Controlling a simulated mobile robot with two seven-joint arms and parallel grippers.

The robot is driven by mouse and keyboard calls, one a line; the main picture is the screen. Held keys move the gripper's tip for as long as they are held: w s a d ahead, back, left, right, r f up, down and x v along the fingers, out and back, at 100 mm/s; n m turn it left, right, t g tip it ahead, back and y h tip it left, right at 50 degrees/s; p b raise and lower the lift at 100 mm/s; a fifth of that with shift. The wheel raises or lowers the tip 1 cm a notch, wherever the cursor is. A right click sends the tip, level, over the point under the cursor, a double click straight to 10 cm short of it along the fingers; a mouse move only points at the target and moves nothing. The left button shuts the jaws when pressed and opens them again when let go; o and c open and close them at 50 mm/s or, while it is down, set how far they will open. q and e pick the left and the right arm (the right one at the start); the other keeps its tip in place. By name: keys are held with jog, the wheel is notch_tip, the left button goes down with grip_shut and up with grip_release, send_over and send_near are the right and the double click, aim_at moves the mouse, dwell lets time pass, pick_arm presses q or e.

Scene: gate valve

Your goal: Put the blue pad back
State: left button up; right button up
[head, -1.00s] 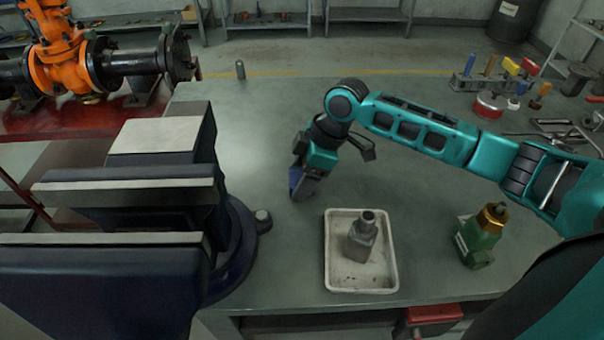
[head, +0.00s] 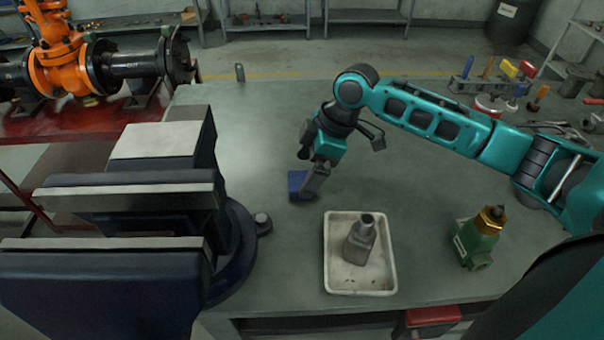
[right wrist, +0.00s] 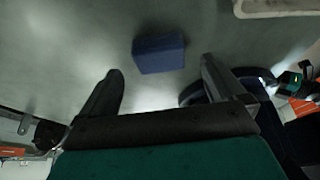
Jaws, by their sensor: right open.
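The blue pad (head: 296,184) is a small dark blue block on the bench top, between the vise and the white tray in the head view. My right gripper (head: 309,190) is just right of it there, pointing down and partly overlapping its edge. In the right wrist view the pad (right wrist: 158,54) lies beyond and between the two spread fingertips of my right gripper (right wrist: 160,70), with clear gaps on both sides. The gripper is open and empty. My left gripper is not in view.
A large dark blue vise (head: 110,270) fills the left. A white tray (head: 333,285) with a grey metal part (head: 360,242) stands in front of the pad. A green and brass part (head: 480,238) is at right. Tools (head: 495,85) stand at the back right. The bench middle is clear.

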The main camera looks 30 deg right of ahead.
jog(key=v, duration=0.8)
jog(key=shift+r+p, duration=0.25)
jog(key=shift+p, duration=0.2)
jog(key=shift+f, duration=0.1)
